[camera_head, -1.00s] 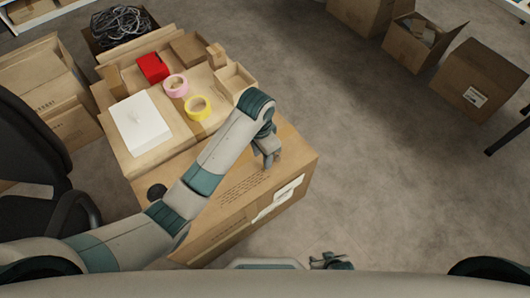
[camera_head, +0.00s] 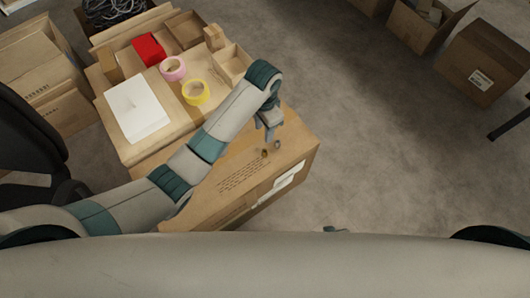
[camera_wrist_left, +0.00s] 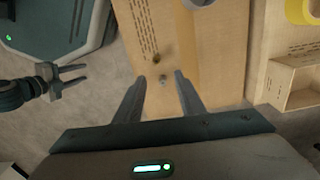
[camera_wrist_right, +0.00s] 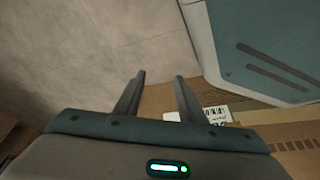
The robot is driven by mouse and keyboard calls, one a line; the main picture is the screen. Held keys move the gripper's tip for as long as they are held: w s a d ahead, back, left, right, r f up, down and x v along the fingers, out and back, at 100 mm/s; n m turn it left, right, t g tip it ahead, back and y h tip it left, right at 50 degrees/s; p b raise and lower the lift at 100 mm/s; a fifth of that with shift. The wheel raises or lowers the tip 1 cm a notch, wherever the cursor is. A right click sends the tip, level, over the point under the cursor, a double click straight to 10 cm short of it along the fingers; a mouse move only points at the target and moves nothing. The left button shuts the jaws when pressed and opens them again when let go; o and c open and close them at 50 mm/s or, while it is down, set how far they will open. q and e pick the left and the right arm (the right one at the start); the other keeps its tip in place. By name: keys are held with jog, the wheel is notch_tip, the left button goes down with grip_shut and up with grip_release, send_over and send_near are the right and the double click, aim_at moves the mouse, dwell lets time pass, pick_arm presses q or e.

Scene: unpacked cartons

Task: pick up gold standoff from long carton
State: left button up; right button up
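The long carton (camera_head: 298,147) lies below my left arm, with printed lines on top and a white label on its side. A small gold-brown standoff (camera_head: 264,153) sits on its top beside a small grey piece (camera_head: 277,145). In the left wrist view the gold standoff (camera_wrist_left: 156,58) lies beyond the fingertips, and the grey piece (camera_wrist_left: 163,78) appears between them. My left gripper (camera_head: 267,132) is open and empty above the carton, apart from both pieces. My right gripper (camera_wrist_right: 160,75) is open and empty; only a bit of it shows in the head view.
Left of the long carton are a white box (camera_head: 138,108), a red box (camera_head: 148,48), pink tape (camera_head: 172,68), yellow tape (camera_head: 196,92) and an open small box (camera_head: 233,62) on other cartons. A black chair (camera_head: 35,140) stands at left.

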pick_arm(q)
send_over(265, 154)
jog(key=w, duration=0.2)
notch_tip(265, 154, down, 9)
jog(key=shift+s+a+r+b, duration=0.15)
jog(key=shift+r+b, duration=0.05)
jog(key=shift+b, duration=0.15)
jog(key=shift+f, duration=0.35)
pick_arm(e)
jog(key=shift+s+d+f+g, duration=0.15)
jog(key=shift+s+d+g, duration=0.15)
jog(key=shift+s+d, duration=0.3)
